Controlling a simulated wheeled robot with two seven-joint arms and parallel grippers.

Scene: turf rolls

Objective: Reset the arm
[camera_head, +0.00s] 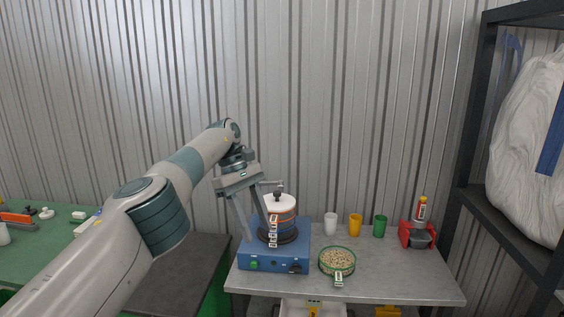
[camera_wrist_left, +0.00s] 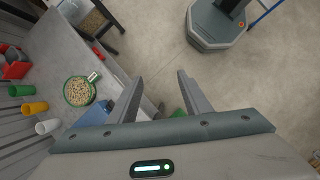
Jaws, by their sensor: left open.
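My left arm reaches in from the left in the head view. Its left gripper (camera_head: 257,226) is open, pointing down in front of or beside a blue device (camera_head: 272,262) on a grey table. In the left wrist view the two fingers (camera_wrist_left: 160,76) are apart with nothing between them, only floor behind. A white-lidded container with orange bands (camera_head: 283,203) stands on the blue device, partly hidden by a finger. I cannot tell whether the finger touches it. My right gripper shows in neither view.
The grey table (camera_head: 400,277) holds a green-rimmed dish of grains (camera_head: 337,261), white (camera_head: 330,223), yellow (camera_head: 355,225) and green (camera_head: 380,226) cups, and a red holder (camera_head: 416,235). A dark shelf (camera_head: 482,200) stands at right. A green table (camera_head: 50,240) is at left.

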